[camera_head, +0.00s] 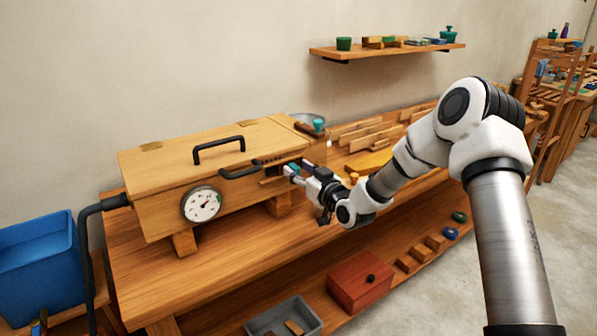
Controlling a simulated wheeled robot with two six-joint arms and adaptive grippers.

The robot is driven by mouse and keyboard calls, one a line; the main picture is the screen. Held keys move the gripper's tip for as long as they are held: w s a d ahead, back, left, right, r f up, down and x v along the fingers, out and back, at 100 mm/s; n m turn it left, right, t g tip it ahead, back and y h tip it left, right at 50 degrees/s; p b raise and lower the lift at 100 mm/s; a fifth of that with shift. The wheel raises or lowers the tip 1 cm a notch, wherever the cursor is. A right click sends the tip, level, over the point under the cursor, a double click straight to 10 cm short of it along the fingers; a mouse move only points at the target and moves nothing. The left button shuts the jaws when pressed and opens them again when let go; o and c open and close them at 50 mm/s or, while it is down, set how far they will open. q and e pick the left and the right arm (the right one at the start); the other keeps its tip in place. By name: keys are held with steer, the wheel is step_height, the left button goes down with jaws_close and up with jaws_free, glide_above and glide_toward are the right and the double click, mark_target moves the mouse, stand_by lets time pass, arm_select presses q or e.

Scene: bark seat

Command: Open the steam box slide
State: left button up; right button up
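The steam box (160,212) is a long wooden box on the workbench, with a black lid handle (218,149) and a round dial gauge (201,204) on its front. A second black handle (240,173) sits near the front's right end. Beside it is a small dark slot area with a bit of green, which seems to be the slide. My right gripper (292,171) reaches in from the right, with its fingertips at this area. The fingers partly hide the slide, and I cannot tell whether they grip it. My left gripper is not in view.
The workbench (230,256) holds wooden strips (368,131) behind my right arm. A lower shelf carries a red box (359,281) and a grey tray (284,318). A blue bin (40,265) stands at left. A wall shelf (388,50) hangs above.

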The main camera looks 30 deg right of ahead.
steer(key=shift+s+a, duration=0.1)
steer(key=shift+s, duration=0.15)
steer(key=s, duration=1.1)
steer(key=shift+s, duration=0.25)
steer(key=shift+d, duration=0.2)
stand_by(0.4)
